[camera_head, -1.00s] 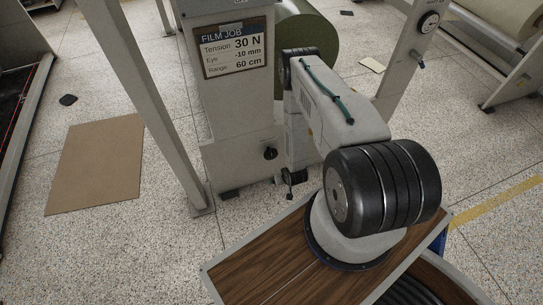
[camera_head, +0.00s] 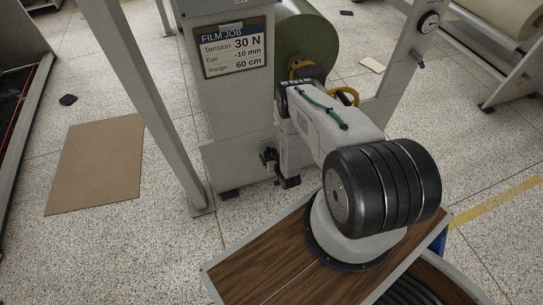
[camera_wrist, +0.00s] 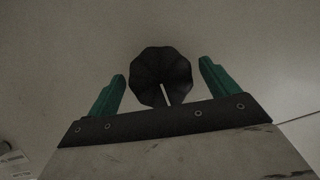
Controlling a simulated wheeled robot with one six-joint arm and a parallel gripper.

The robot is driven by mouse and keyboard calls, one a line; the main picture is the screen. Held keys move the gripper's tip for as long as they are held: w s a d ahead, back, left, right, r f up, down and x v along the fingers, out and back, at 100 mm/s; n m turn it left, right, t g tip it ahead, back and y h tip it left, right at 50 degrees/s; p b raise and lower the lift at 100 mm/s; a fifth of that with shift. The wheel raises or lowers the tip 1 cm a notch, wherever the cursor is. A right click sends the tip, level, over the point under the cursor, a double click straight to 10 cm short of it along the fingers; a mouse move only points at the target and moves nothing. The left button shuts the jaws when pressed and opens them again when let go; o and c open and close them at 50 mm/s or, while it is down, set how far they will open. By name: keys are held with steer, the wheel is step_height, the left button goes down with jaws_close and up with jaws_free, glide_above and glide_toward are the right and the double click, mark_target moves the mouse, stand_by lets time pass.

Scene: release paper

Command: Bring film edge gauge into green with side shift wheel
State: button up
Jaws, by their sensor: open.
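A black fluted knob (camera_wrist: 158,70) with a white pointer line sits on a pale panel in the wrist view. In the head view it is a small dark knob (camera_head: 266,154) low on the grey machine column. No label shows whether it is the side shift wheel. My gripper (camera_wrist: 161,69) has its two green fingers apart, one on each side of the knob, with gaps between. In the head view my gripper (camera_head: 270,158) is at the knob, partly hidden by my arm. A round dial (camera_head: 429,22) is on the right post, too small to read; I cannot tell if it is the film edge gauge.
A film job sign (camera_head: 235,50) on the column reads tension 30 N, eye -10 mm, range 60 cm. A green roll (camera_head: 312,38) is behind the column. A slanted post (camera_head: 150,105) stands left of it. A brown board (camera_head: 95,165) lies on the floor.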

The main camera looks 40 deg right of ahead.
steer(key=shift+w+f, duration=0.15)
steer(key=shift+w, duration=0.15)
steer(key=c, duration=1)
steer(key=m+t+y, duration=0.1)
steer(key=m+y, duration=0.1)
steer(key=m, duration=0.2)
steer(key=shift+d+y, duration=0.1)
steer(key=shift+y, duration=0.2)
steer(key=m+t, duration=0.1)
steer(key=m, duration=0.1)
steer(key=m+t+y, duration=0.1)
steer(key=m, duration=0.2)
steer(key=shift+y, duration=0.3)
